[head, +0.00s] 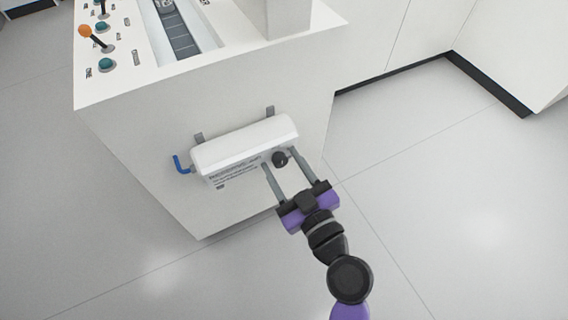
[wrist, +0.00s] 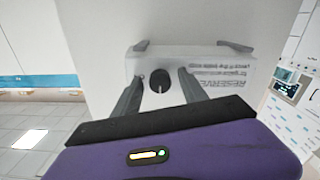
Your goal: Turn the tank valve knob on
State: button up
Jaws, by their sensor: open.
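The white tank (head: 245,146) is fixed by two grey brackets to the side of a white cabinet. Its black valve knob (head: 280,158) sits on the front face near the right end. In the wrist view the round knob (wrist: 160,80) shows a pale mark pointing down. My gripper (head: 282,158) is open, with one finger on each side of the knob. In the wrist view both fingers (wrist: 158,76) flank the knob with a gap on either side, and I see no contact. How far the fingertips are from the tank face is hard to tell.
A blue bent pipe (head: 181,165) sticks out of the tank's left end. The white cabinet (head: 150,140) carries levers with an orange ball (head: 85,31) and teal buttons (head: 105,64) on top. The floor right of the cabinet is clear.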

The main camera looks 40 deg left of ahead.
grip_shut()
dwell(0.3)
jog(key=m, duration=0.3)
jog(key=shift+f+m+b, duration=0.1)
jog(key=shift+m+b, duration=0.3)
jog(key=m, duration=0.5)
jog(key=m+p, duration=0.1)
jog(key=m, duration=0.4)
jog(key=shift+p, duration=0.4)
jog(key=shift+m+p, duration=0.65)
jog(key=shift+m, duration=1.35)
